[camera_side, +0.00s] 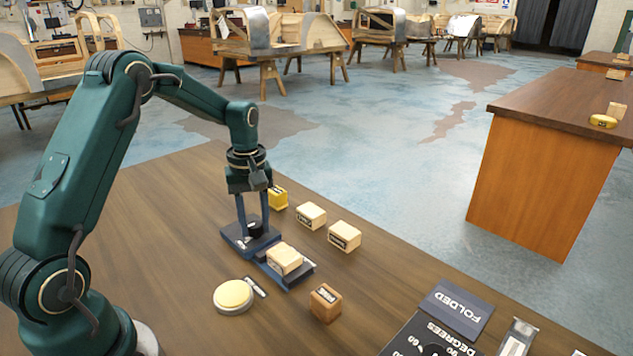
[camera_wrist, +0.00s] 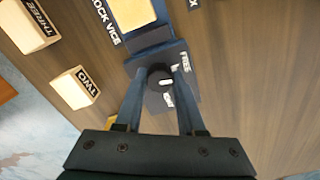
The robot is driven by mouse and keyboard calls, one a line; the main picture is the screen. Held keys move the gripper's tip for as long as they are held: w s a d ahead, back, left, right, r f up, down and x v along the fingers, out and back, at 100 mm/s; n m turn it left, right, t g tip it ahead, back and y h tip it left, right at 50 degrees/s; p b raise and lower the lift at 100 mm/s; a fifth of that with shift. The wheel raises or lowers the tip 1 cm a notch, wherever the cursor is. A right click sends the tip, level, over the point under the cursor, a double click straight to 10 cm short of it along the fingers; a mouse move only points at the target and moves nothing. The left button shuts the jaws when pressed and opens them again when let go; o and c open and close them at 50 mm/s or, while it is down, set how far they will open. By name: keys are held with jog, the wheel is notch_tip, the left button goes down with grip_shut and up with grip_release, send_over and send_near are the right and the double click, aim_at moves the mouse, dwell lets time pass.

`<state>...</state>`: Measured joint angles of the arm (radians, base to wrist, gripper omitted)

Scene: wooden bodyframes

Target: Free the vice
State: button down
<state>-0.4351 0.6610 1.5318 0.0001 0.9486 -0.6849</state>
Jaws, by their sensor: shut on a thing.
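The blue vice (camera_side: 293,277) stands on the brown table with a pale wooden block (camera_side: 285,258) seated in it. In the wrist view the block (camera_wrist: 132,12) shows at the top, beside a "LOCK VICE" label (camera_wrist: 108,22). A dark round knob (camera_wrist: 160,80) stands at the near end of the vice, next to a "FREE" label (camera_wrist: 185,62). My gripper (camera_wrist: 161,74) points down, with one finger on each side of the knob, shut on it.
Pale blocks marked "TWO" (camera_wrist: 76,88) and "THREE" (camera_wrist: 28,25) lie beside the vice. A yellow item (camera_side: 278,198) sits behind my gripper. A round cream button (camera_side: 233,296), a brown block (camera_side: 325,304) and a dark "FOLDED" panel (camera_side: 458,308) are nearer the front.

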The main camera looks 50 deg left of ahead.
aim_at(256, 224)
jog(key=shift+n, duration=1.1)
jog(key=c, duration=0.5)
grip_release()
jog(key=shift+r, duration=2.6)
jog(key=shift+d, duration=0.1)
